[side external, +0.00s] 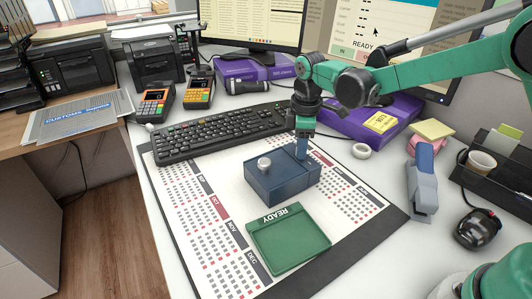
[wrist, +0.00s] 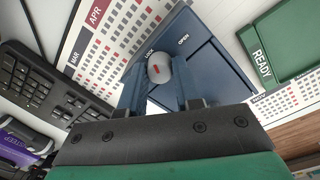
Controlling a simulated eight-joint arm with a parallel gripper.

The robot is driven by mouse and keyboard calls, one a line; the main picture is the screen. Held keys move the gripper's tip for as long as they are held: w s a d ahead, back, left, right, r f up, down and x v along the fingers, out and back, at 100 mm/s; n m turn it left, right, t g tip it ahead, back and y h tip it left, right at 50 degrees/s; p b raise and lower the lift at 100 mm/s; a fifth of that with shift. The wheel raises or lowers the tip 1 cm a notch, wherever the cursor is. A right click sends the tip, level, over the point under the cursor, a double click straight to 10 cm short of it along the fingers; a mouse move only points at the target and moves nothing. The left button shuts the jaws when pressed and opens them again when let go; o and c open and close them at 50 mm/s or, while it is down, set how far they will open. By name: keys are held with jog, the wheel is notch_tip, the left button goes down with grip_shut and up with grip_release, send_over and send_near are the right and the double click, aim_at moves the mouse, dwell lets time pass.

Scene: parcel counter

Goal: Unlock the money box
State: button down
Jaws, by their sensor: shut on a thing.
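The dark blue money box (side external: 262,189) stands on the calendar mat. A pale round knob (side external: 264,163) sits on the left part of its top. My gripper (side external: 302,157) points down at the right part of the box.
A green READY tray (side external: 290,262) lies in front of the box. The keyboard (side external: 215,130) is behind it. The calendar mat (side external: 185,215) is bare left of the box.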

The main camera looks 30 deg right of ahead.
jog(key=m, duration=0.5)
jog(key=shift+m, duration=0.3)
jog(key=m, duration=0.5)
jog(key=shift+m, duration=0.4)
jog(key=c, duration=0.6)
grip_release()
jog(key=shift+a+r, duration=0.15)
jog(key=shift+r, duration=2.7)
